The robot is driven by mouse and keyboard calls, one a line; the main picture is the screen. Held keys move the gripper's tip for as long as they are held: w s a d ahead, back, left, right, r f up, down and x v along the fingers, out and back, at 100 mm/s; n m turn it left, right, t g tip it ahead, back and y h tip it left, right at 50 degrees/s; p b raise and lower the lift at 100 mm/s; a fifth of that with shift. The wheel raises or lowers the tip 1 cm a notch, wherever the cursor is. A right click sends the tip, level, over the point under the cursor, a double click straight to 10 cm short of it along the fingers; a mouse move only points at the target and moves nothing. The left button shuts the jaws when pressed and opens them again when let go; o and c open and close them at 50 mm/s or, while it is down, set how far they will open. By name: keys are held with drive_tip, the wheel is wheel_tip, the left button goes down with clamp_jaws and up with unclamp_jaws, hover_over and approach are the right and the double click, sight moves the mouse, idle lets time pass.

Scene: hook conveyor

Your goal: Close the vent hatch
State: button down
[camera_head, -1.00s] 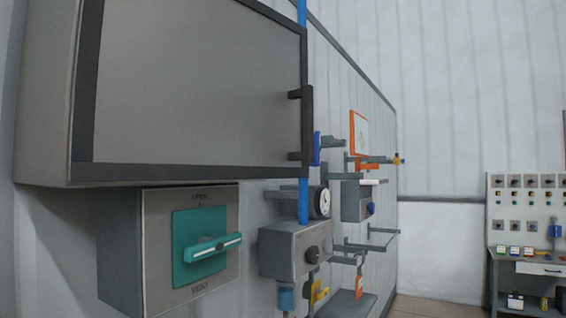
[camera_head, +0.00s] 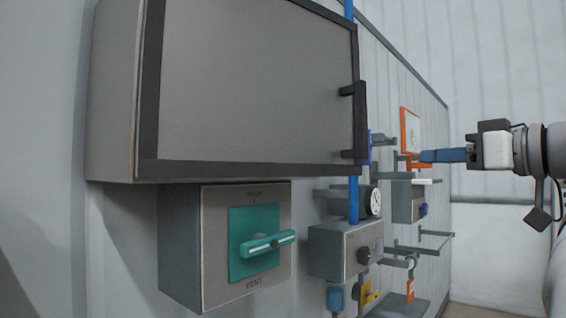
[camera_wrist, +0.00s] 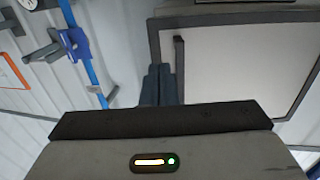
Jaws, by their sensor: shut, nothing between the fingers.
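A large grey cabinet has a flat hatch door (camera_head: 255,85) in a dark frame, which looks flush. A dark bar handle (camera_head: 360,120) is at its right edge. Below it, a grey box (camera_head: 180,250) bears the word VENT and a teal plate (camera_head: 240,222) with a teal turn handle (camera_head: 268,243) lying nearly level. My gripper (camera_head: 425,156) is at the right, pointing left, shut and empty, apart from the door. In the wrist view, the shut fingers (camera_wrist: 160,72) appear beside the door handle (camera_wrist: 179,65) and the door (camera_wrist: 245,65); depth is unclear.
A blue vertical pipe (camera_head: 353,200) runs past the handle side. A grey box with a knob (camera_head: 345,250), a gauge (camera_head: 373,202), shelves and an orange-framed panel (camera_head: 410,130) line the wall to the right. The space before the cabinet looks clear.

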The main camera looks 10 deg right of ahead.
drive_tip(key=p, duration=0.6)
approach(354, 160)
drive_tip(key=shift+x, duration=3.5)
